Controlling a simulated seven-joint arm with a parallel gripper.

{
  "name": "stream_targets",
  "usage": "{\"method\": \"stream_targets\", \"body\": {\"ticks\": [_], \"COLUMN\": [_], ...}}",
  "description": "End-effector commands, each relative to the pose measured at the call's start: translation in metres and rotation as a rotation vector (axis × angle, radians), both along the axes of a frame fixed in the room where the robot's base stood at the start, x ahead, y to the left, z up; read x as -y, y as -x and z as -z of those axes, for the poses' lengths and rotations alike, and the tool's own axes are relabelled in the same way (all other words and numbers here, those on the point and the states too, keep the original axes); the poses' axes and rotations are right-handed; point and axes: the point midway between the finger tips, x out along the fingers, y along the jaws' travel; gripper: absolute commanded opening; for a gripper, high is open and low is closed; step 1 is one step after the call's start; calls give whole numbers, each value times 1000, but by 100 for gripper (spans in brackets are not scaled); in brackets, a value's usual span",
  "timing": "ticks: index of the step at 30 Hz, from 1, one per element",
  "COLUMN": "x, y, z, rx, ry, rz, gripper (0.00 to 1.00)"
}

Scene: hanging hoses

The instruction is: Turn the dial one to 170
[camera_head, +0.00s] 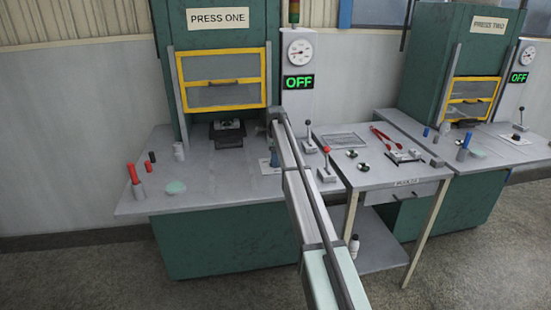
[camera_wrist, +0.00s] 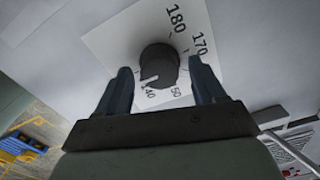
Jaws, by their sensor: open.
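The dial is a dark round knob (camera_wrist: 158,68) on a white scale plate (camera_wrist: 105,38) in the wrist view. The numbers 180, 170 and 140 are readable; another near 150 is partly covered. The knob's light pointer mark faces the 140 end. My gripper (camera_wrist: 160,75) is open, with one dark blue finger on each side of the knob. Slight gaps seem to show, and I cannot tell whether either finger touches it. In the head view my gripper (camera_head: 275,157) is low over the press one bench, and the knob is hidden there.
Press one (camera_head: 220,50) stands behind, its display (camera_head: 299,83) reading OFF. A red-topped lever (camera_head: 326,165) stands right of my gripper. A side table (camera_head: 380,172) holds red pliers (camera_head: 384,138) and small parts. Red cylinders (camera_head: 134,178) stand at the bench's left.

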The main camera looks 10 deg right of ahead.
Motion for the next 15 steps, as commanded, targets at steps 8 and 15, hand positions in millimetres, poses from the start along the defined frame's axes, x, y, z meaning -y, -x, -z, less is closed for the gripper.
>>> {"method": "stream_targets", "body": {"ticks": [8,15], "x": [0,0], "y": [0,0], "z": [0,0], "rx": [0,0], "ry": [0,0], "rz": [0,0], "gripper": [60,37]}}
